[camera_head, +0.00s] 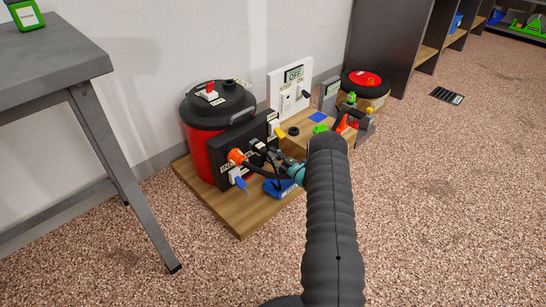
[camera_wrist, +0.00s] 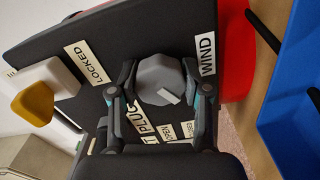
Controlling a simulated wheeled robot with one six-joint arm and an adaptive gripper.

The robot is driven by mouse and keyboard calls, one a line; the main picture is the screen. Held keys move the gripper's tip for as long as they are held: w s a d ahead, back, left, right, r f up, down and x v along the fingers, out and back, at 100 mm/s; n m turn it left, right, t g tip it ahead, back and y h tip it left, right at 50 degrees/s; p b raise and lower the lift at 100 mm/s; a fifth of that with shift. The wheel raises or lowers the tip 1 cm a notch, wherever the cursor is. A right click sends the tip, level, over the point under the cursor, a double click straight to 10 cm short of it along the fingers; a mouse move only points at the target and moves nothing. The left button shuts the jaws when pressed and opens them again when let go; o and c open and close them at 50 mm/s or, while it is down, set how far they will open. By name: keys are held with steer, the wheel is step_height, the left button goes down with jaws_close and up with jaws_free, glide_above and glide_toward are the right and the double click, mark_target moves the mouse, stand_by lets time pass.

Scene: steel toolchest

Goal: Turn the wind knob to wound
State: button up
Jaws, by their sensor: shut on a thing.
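The wind knob (camera_wrist: 158,72) is a grey faceted knob on a black panel (camera_wrist: 100,40), seen in the wrist view beside a white WIND label (camera_wrist: 208,54). It has a short pale mark near its lower edge. My gripper (camera_wrist: 160,82) has one finger on each side of the knob and is shut on it. In the head view my gripper (camera_head: 272,158) reaches the front of the black panel (camera_head: 222,151); I cannot make out the knob clearly there.
A yellow-tipped pale lever (camera_wrist: 42,92) stands near the LOCKED label (camera_wrist: 88,62). An orange knob (camera_head: 237,156) and a blue tool (camera_head: 279,188) are close to my gripper. A red drum (camera_head: 199,148) stands behind the panel, and a grey table (camera_head: 55,62) is at left.

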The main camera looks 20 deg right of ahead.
steer(key=m, duration=0.6)
steer(key=shift+f, duration=0.1)
stand_by(0.6)
steer(key=o, duration=1.2)
steer(key=shift+c, duration=0.2)
steer(key=shift+s, duration=0.1)
steer(key=v, duration=1.1)
steer(key=shift+s+d, duration=0.15)
steer(key=shift+s, duration=0.25)
